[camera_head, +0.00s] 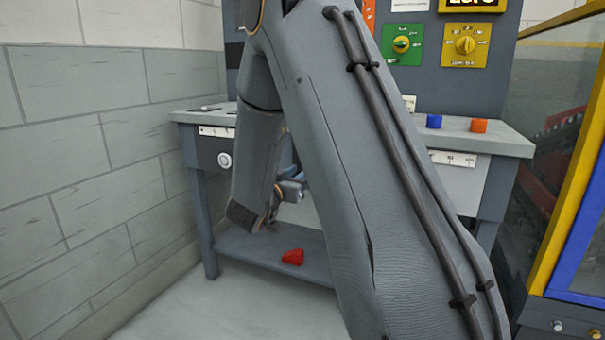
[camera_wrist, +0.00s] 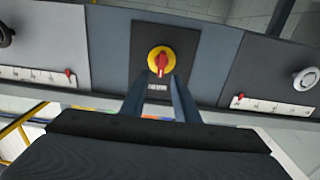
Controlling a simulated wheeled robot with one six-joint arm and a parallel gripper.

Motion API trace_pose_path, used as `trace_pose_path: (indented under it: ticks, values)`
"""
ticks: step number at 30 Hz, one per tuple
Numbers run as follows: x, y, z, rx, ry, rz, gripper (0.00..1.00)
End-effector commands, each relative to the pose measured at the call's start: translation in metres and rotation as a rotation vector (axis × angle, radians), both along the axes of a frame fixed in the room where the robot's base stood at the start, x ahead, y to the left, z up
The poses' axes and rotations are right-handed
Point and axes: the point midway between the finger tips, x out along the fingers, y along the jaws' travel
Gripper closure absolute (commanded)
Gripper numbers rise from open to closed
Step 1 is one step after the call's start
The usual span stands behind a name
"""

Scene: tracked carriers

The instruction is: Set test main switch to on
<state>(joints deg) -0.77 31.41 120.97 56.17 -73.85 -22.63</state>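A rotary switch with a red handle on a yellow round plate (camera_wrist: 161,60) sits on a dark panel in the middle of the bench front in the wrist view. Its red handle looks roughly upright in that view. The small label by it is too small to read, so I cannot tell its setting. My gripper (camera_wrist: 158,80) is open, with one finger on each side of the handle's line and nothing between them. I cannot tell whether the tips touch the switch. In the head view my arm hides the switch.
The bench (camera_head: 515,141) carries a blue block (camera_head: 434,121) and an orange block (camera_head: 479,126). A red piece (camera_head: 292,257) lies on the lower shelf. Green (camera_head: 402,44) and yellow (camera_head: 464,45) dial panels stand behind. A wall is at left, a yellow-blue frame (camera_head: 565,190) at right.

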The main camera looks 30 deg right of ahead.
Motion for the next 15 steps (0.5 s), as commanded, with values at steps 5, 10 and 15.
trace_pose_path:
  ticks: [5, 10, 15]
  values:
    - [0.016, -0.021, -0.002, 0.001, -0.001, 0.000, 0.72]
    - [0.025, -0.031, -0.001, 0.001, 0.001, 0.001, 0.72]
    - [0.026, -0.033, -0.001, 0.001, 0.001, 0.002, 0.72]
